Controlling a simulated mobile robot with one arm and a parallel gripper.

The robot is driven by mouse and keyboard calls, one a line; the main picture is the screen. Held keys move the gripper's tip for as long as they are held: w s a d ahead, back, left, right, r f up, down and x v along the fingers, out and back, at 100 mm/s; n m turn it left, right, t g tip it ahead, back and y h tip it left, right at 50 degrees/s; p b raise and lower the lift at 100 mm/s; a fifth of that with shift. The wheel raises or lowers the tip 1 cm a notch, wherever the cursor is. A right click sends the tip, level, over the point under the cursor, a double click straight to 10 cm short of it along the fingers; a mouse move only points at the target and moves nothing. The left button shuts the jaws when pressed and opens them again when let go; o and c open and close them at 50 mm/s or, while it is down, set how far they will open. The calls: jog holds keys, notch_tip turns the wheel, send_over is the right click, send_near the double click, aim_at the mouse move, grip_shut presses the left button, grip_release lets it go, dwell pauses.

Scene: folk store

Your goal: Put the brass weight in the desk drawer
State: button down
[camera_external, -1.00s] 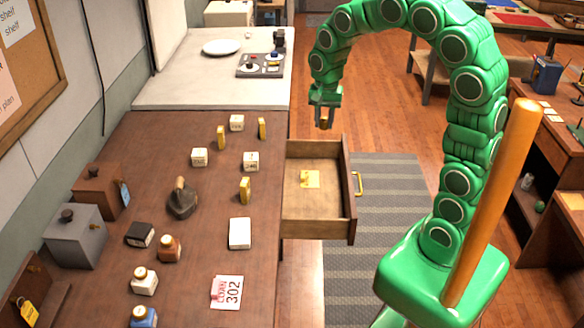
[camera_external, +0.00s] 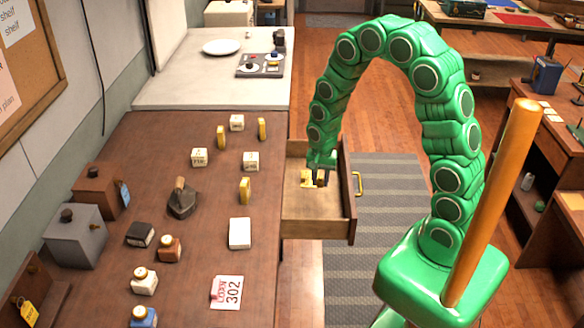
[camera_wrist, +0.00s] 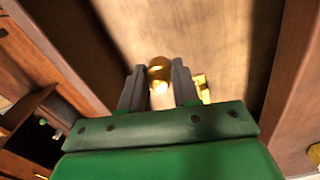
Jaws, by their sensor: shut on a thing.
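The brass weight (camera_wrist: 159,70) shows in the wrist view between the two grey fingers of my gripper (camera_wrist: 158,88), which is shut on it. In the external view my gripper (camera_external: 320,178) is down inside the open desk drawer (camera_external: 318,228), near its middle. The weight is mostly hidden by the gripper there. The drawer's wooden floor lies below the weight in the wrist view. I cannot tell whether the weight touches it.
The brown desk (camera_external: 200,222) to the left holds several small blocks, bottles, a dark iron (camera_external: 181,198) and a white box (camera_external: 240,233). The front half of the drawer is clear.

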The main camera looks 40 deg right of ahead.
aim_at(319, 207)
jog(key=shift+f, duration=4.8)
jog(key=shift+f, duration=0.1)
jog(key=c, duration=0.8)
grip_release()
